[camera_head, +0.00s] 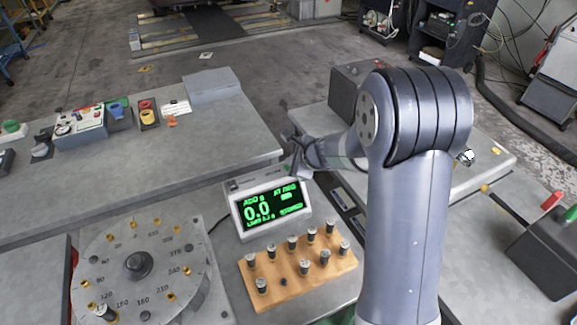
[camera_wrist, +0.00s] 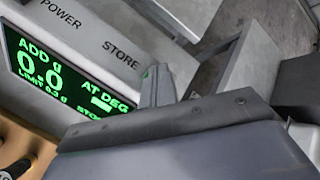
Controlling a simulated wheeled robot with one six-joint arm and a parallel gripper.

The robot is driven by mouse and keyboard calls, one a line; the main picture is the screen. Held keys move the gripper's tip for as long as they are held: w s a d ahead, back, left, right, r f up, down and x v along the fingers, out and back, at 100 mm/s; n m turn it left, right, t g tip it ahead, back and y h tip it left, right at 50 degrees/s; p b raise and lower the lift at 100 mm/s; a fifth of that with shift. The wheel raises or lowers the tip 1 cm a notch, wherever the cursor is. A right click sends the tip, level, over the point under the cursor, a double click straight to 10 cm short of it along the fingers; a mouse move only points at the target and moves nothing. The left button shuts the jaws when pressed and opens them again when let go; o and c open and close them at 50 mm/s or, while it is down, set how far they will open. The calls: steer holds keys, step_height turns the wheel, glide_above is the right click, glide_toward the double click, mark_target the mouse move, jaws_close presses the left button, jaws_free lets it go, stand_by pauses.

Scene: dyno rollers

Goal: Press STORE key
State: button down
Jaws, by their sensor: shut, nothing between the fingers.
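The display unit (camera_head: 234,213) is a pale box with a black screen (camera_head: 271,206) and green text reading 0.0, standing on the bench in the head view. In the wrist view its screen (camera_wrist: 58,78) is tilted at the left, and the STORE label (camera_wrist: 121,54) is printed on the pale top face beside a POWER label (camera_wrist: 61,14). My gripper (camera_head: 297,170) is shut and empty at the unit's upper right corner. In the wrist view its fingertips (camera_wrist: 157,72) are just right of the STORE label. The STORE key itself is not distinguishable; I cannot tell whether the fingers touch it.
A wooden block (camera_head: 265,294) with several weights stands in front of the unit. A round degree-marked dial plate (camera_head: 142,275) lies to the left. Another bench (camera_head: 140,180) with control boxes is behind. My arm covers part of the right side.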

steer(key=shift+f+b, duration=0.3)
steer(key=shift+f, duration=0.25)
steer(key=shift+r, duration=0.1)
steer(key=shift+r+p, duration=0.8)
steer(key=shift+r+p, duration=2.3)
steer(key=shift+r, duration=0.35)
